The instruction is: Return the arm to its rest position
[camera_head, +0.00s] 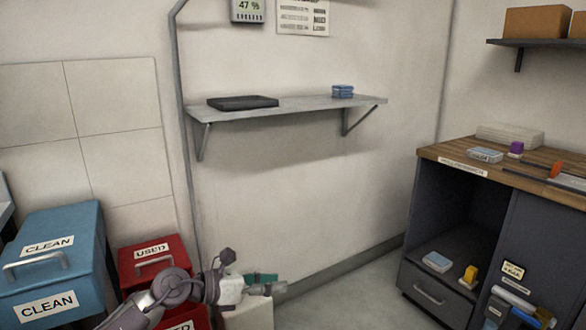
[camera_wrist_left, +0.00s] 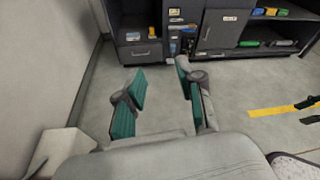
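My left arm comes in from the lower left of the head view, low in front of the red bin. My left gripper (camera_head: 265,283) points right, with teal pads on its fingers. In the left wrist view the two fingers of the left gripper (camera_wrist_left: 160,90) stand apart with only floor and cabinet seen between them. It is open and empty. My right gripper is not recognisable in the head view. A dark gripper-like part shows at the right edge of the left wrist view, too cut off to identify.
A blue CLEAN bin (camera_head: 75,260) and a red USED bin (camera_head: 150,255) stand at left. A white box (camera_head: 250,312) is below my gripper. A wall shelf (camera_head: 290,105) holds a black tray (camera_head: 243,103). A wood-topped cabinet (camera_head: 440,150) stands right; floor between is clear.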

